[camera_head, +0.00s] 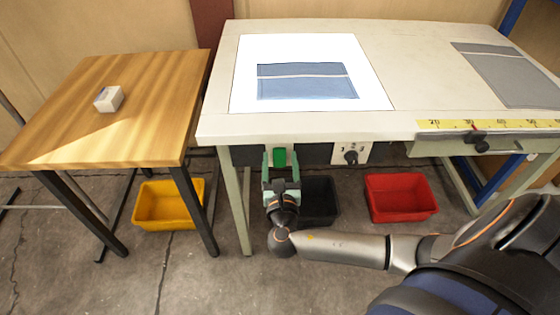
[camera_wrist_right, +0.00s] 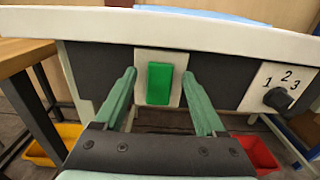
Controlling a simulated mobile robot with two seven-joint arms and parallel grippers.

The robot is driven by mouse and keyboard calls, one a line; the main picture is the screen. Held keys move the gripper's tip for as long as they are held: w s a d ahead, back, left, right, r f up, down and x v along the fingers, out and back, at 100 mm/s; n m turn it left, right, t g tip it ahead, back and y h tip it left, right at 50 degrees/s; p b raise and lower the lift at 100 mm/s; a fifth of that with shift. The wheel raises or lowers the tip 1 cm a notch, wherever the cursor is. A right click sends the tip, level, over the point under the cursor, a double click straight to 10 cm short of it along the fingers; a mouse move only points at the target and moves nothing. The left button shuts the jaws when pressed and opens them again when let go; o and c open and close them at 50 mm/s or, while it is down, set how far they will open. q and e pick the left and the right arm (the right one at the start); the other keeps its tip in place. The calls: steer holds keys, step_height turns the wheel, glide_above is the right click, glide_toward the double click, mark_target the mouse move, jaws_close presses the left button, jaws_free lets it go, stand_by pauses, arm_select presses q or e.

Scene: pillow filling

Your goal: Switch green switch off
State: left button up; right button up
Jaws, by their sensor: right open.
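The green switch (camera_head: 279,157) sits on a white plate under the front edge of the pale workbench (camera_head: 300,124). It also shows in the right wrist view (camera_wrist_right: 159,84), upright and centred between my fingers. My right gripper (camera_head: 279,164) is open and empty, in front of the switch plate. In the right wrist view its two green fingers (camera_wrist_right: 160,100) stand on either side of the plate. I cannot tell whether they touch anything. The switch's on or off position is not clear. My left gripper is not in view.
A dial (camera_head: 351,156) marked 1, 2, 3 is right of the switch. Yellow (camera_head: 168,205), black (camera_head: 320,201) and red (camera_head: 401,197) bins stand on the floor. A wooden table (camera_head: 150,75) with a small white box (camera_head: 108,99) is at left. Blue fabric (camera_head: 306,82) lies on the workbench.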

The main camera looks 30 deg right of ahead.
steer(key=shift+c, duration=0.3)
jaws_close()
stand_by(0.3)
